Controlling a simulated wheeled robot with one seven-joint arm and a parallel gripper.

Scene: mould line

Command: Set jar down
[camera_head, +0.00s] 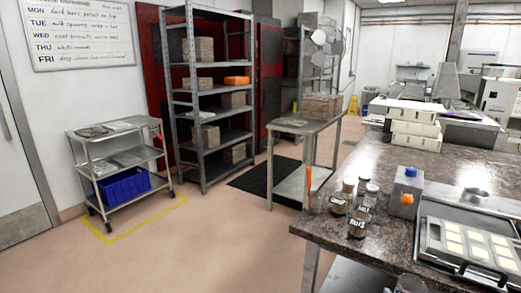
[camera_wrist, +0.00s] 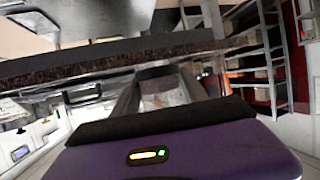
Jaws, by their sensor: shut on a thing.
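My gripper (camera_wrist: 160,80) shows in the wrist view, with its purple housing low in the picture and grey fingers reaching away from it. The fingers are shut on a jar (camera_wrist: 163,95), seen as a pale, speckled patch between them and partly hidden by the dark edge of the housing. I cannot tell whether this jar touches a surface. In the head view, several labelled jars (camera_head: 358,224) stand close together near the left end of the dark speckled counter (camera_head: 385,160). My gripper cannot be made out in the head view.
White boxes (camera_head: 417,120) stand farther back. A steel table (camera_head: 300,124), a shelving unit (camera_head: 170,100) and a cart (camera_head: 80,132) stand beyond. Open floor lies left.

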